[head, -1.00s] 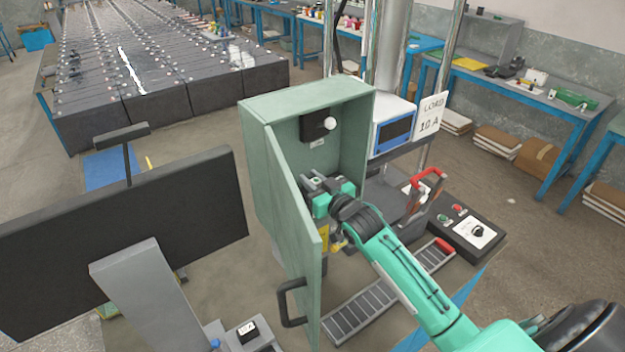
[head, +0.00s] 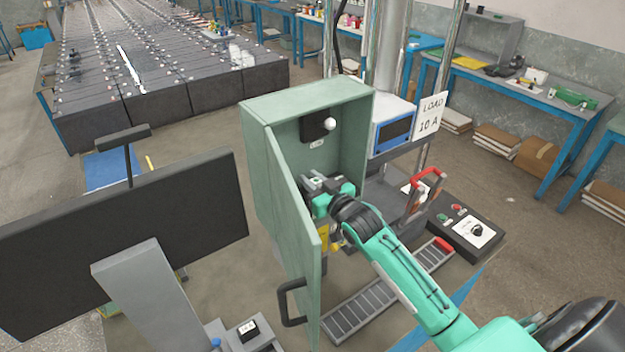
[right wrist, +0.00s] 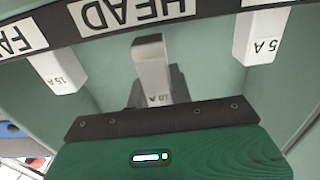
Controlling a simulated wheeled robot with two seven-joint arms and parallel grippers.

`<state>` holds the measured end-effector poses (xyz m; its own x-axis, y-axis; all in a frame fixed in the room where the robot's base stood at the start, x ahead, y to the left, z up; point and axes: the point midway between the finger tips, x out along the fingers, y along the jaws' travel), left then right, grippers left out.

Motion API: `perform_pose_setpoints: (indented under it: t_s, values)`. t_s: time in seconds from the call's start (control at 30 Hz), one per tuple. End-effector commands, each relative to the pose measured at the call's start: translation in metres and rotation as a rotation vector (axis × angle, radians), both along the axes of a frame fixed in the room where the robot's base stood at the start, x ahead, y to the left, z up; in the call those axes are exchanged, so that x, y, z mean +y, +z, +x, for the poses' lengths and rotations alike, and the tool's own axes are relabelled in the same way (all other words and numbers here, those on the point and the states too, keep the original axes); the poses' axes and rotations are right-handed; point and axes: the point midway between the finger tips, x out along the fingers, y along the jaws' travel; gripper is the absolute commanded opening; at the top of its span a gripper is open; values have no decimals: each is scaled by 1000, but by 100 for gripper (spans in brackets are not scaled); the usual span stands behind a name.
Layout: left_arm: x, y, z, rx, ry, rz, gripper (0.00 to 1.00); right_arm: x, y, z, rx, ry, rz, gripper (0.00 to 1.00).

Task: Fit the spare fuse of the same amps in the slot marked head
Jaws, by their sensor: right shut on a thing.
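The green fuse box (head: 262,150) stands with its door (head: 290,215) open. My right gripper (head: 318,184) is inside it, low down, and is shut on a pale grey fuse. In the right wrist view this fuse (right wrist: 150,62) stands in front of the HEAD label (right wrist: 115,14); its small marking looks like 10 A. Whether its far end is in the slot cannot be told. A 15 A fuse (right wrist: 60,72) is under the label to the left, and a 5 A fuse (right wrist: 262,38) is to the right. A card (head: 430,114) reads LOAD 10 A. My left gripper is out of view.
A black fitting with a white knob (head: 330,124) is on the box's back wall above my gripper. The door's black handle (head: 291,303) sticks out in front. A control box (head: 467,232) and a red-handled lever (head: 428,176) stand to the right.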

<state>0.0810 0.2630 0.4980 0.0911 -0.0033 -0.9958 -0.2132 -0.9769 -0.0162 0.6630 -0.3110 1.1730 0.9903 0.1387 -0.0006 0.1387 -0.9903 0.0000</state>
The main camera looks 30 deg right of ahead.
Motion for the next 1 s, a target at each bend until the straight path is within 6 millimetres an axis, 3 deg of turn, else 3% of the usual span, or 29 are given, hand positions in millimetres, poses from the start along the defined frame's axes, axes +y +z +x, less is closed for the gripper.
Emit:
perform_pose_setpoints:
  t_s: [1.0]
  values:
    - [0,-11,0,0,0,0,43,0,-21,0,1,0,0,0]
